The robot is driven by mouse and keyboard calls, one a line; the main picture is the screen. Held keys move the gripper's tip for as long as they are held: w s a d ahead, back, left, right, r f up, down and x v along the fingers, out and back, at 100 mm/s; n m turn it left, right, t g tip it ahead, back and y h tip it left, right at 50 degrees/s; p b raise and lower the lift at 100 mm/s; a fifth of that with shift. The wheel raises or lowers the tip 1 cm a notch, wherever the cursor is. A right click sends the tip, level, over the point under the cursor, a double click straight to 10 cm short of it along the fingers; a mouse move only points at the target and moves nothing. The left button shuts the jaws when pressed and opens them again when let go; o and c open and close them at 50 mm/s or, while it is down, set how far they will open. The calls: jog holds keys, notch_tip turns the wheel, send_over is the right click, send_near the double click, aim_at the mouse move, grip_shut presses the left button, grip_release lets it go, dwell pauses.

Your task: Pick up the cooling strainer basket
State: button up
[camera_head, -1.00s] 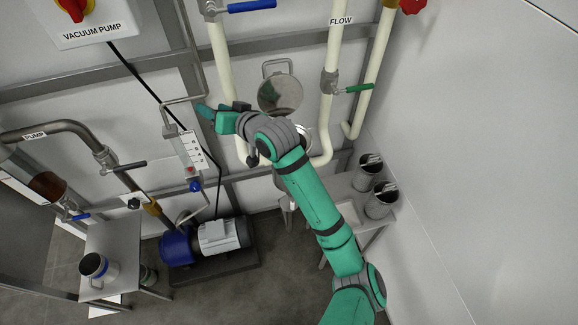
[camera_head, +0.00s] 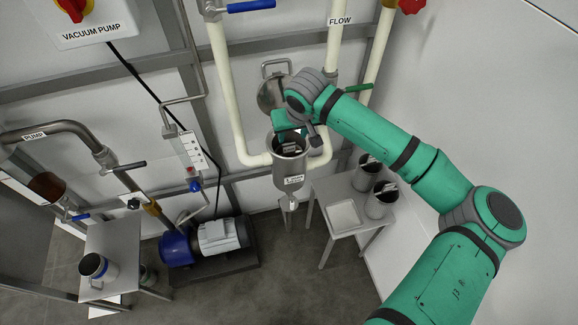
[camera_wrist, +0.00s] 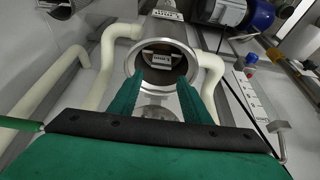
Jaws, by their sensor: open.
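A steel strainer housing (camera_head: 288,172) stands open at the pipes, its lid (camera_head: 271,93) raised behind it. Its round mouth (camera_wrist: 133,58) also shows in the wrist view. A basket with a small white label (camera_wrist: 161,59) sits inside it; I take this as the cooling strainer basket (camera_head: 291,149). Much of it is hidden within the housing. My gripper (camera_wrist: 160,80) is open, its two green fingers spread at the near rim of the mouth. In the head view my gripper (camera_head: 289,135) is just above the housing, partly hiding the mouth.
White pipes (camera_head: 226,90) flank the housing, with a green valve handle (camera_head: 358,88) at right. A small table (camera_head: 322,190) at right holds two steel canisters (camera_head: 381,200) and a white tray (camera_head: 343,215). A pump (camera_head: 218,236) sits on the floor at left.

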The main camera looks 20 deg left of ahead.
aim_at(289, 144)
jog(key=x, duration=0.9)
jog(key=shift+a+f, duration=0.15)
jog(key=shift+f, duration=0.15)
grip_shut()
